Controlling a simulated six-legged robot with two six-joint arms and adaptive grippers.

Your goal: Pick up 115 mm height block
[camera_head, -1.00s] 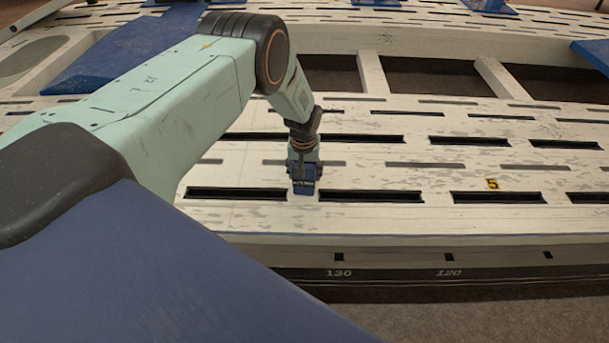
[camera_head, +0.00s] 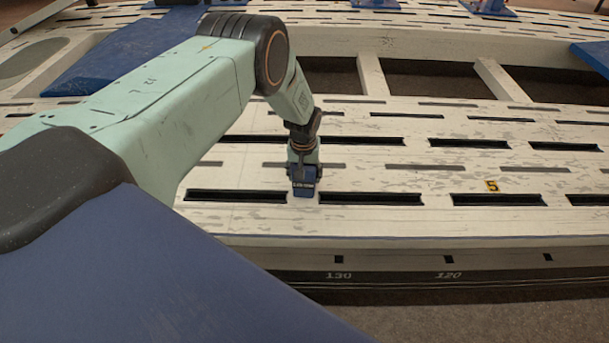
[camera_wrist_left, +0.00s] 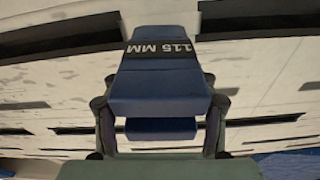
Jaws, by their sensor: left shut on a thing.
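The blue block with a dark band reading "115 MM" (camera_wrist_left: 160,80) fills the middle of the left wrist view, between the two fingers of my left gripper (camera_wrist_left: 160,112). In the head view the block (camera_head: 303,186) is small and blue, at the lower end of my left arm. My left gripper (camera_head: 304,172) is shut on it, over the pale slotted bench (camera_head: 400,220). Whether the block touches the bench surface is hard to tell. My right gripper does not show.
Long dark slots (camera_head: 370,198) run across the bench around the block. A yellow "5" (camera_head: 492,186) marks the surface to the right. The front edge carries the numbers 130 and 120 (camera_head: 448,275). Large openings (camera_head: 440,80) and blue pieces (camera_head: 592,55) lie farther back.

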